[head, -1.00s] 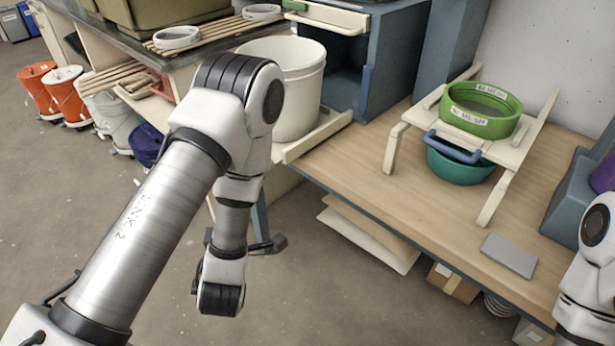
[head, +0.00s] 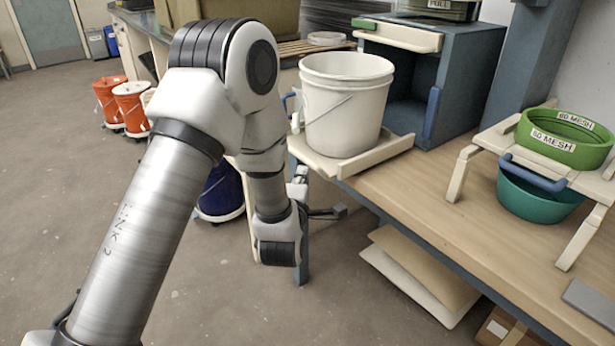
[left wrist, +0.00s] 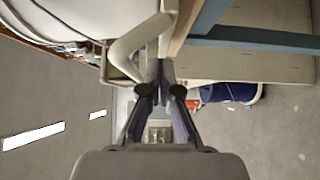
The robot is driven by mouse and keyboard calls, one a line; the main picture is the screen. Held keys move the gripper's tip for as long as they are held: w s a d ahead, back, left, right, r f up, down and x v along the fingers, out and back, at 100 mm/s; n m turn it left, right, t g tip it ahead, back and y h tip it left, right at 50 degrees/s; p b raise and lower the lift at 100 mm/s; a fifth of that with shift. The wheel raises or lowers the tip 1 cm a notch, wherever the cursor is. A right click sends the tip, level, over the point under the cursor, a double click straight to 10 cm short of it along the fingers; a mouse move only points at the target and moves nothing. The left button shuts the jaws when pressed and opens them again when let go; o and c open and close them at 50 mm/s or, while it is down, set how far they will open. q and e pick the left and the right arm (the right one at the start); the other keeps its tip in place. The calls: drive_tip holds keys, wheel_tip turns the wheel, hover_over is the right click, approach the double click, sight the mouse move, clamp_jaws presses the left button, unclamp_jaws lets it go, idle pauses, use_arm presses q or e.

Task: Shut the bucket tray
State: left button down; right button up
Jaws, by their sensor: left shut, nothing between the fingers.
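The cream bucket tray (head: 375,152) sticks out from the front of the blue cabinet. A white bucket (head: 346,110) stands upright on it. My left arm reaches down in front of the tray's left side in the head view, and my wrist mostly hides its gripper there. In the left wrist view my left gripper (left wrist: 166,78) is shut and empty. Its fingertips are close to a cream curved bar (left wrist: 138,48), which may be the tray's handle; I cannot tell if they touch. My right gripper is not in view.
The blue cabinet (head: 462,80) has an open bay behind the bucket. A green sieve (head: 565,140) sits on a cream stand over a teal bowl (head: 535,195) at right. A blue bucket (head: 220,190) and orange buckets (head: 131,108) stand on the floor. The left floor is clear.

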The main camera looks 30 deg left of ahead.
sight(337, 161)
use_arm(q)
drive_tip(key=shift+w+d, duration=0.35)
drive_tip(key=shift+w, duration=0.4)
drive_tip(key=w+d, duration=0.1)
drive_tip(key=w, duration=0.1)
drive_tip(key=w+d, duration=0.1)
drive_tip(key=w, duration=0.2)
drive_tip(key=w+d, duration=0.1)
drive_tip(key=w, duration=0.2)
drive_tip(key=shift+d+b, duration=0.2)
drive_tip(key=shift+b, duration=0.15)
drive_tip(key=shift+f, duration=0.1)
